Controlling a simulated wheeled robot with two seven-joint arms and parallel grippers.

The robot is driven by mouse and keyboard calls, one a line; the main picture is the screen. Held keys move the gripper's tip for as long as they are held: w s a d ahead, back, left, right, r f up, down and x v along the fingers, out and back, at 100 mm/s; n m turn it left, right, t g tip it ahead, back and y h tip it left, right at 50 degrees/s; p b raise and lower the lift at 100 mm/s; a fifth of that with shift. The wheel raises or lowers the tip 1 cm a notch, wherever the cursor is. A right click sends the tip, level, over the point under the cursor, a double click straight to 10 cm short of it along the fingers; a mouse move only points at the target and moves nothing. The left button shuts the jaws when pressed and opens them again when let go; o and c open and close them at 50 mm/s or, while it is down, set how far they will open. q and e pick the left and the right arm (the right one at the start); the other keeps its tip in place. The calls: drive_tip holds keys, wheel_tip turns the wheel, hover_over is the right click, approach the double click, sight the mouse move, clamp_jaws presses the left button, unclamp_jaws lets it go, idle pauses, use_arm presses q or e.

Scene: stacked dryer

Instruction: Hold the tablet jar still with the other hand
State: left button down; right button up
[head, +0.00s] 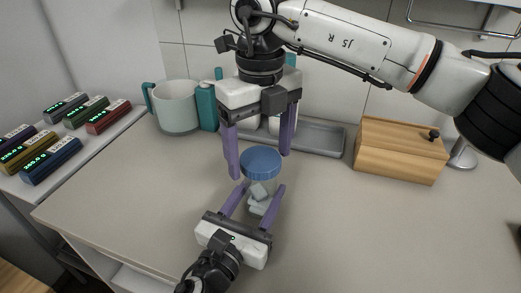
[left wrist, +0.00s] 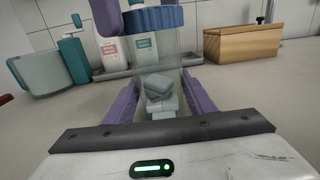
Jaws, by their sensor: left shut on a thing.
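The tablet jar (head: 262,182) stands on the counter, clear-walled with a blue ribbed lid (head: 261,160) and pale grey tablets inside. In the left wrist view the jar (left wrist: 156,62) is upright, with its blue lid (left wrist: 152,18) at the top. My left gripper (head: 258,190) comes from the front and is shut on the jar's body, a purple finger on each side. My right gripper (head: 262,164) points down from above, its fingers wide apart, one to each side of the lid with gaps. One of its fingers shows at the top of the left wrist view.
Behind are a grey tray (head: 322,138) with white bottles (left wrist: 144,46), a teal-handled mug (head: 176,107) and a teal bottle (head: 207,108). A wooden box (head: 400,152) stands right. Several labelled display blocks (head: 108,117) lie on the left shelf. The front right counter is clear.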

drive_tip(key=shift+r, duration=2.25)
drive_tip(key=shift+c, duration=0.6)
drive_tip(key=r+n, duration=0.1)
drive_tip(key=n, duration=0.2)
drive_tip(key=shift+r+n, duration=0.3)
drive_tip(key=shift+r, duration=0.05)
drive_tip(key=r+n, duration=0.1)
drive_tip(key=n, duration=0.3)
drive_tip(key=shift+r, duration=0.4)
